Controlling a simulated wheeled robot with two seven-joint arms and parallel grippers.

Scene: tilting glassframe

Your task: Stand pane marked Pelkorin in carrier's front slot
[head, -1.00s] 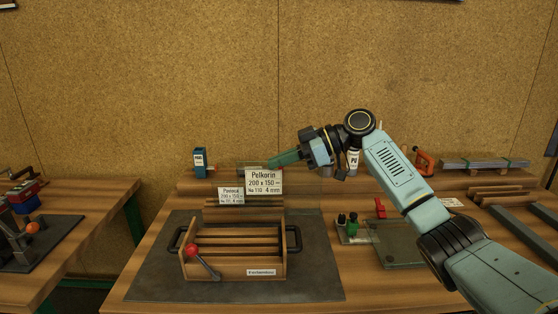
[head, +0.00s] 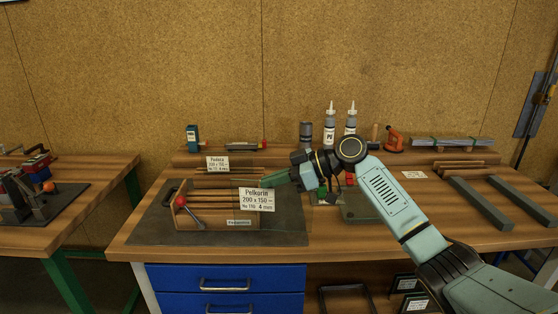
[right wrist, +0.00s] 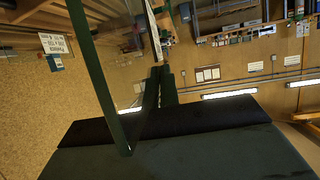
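The pane marked Pelkorin is clear glass; its white label (head: 256,199) is the part that shows clearly in the head view. My right gripper (head: 278,181) is shut on the pane near its upper edge and holds it, slightly tilted, before the right part of the wooden carrier (head: 238,223). I cannot tell whether the pane touches the carrier. In the right wrist view the fingers (right wrist: 163,84) grip the pane, whose dark green edge (right wrist: 103,80) shows. The label hides part of the carrier's slots and right side. My left gripper is not in view.
The carrier has a red-knobbed lever (head: 181,201) at its left and stands on a dark mat (head: 150,229). Another labelled pane (head: 217,163) stands behind it. Bottles (head: 330,124) stand on the back ledge. Grey bars (head: 480,203) lie at right.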

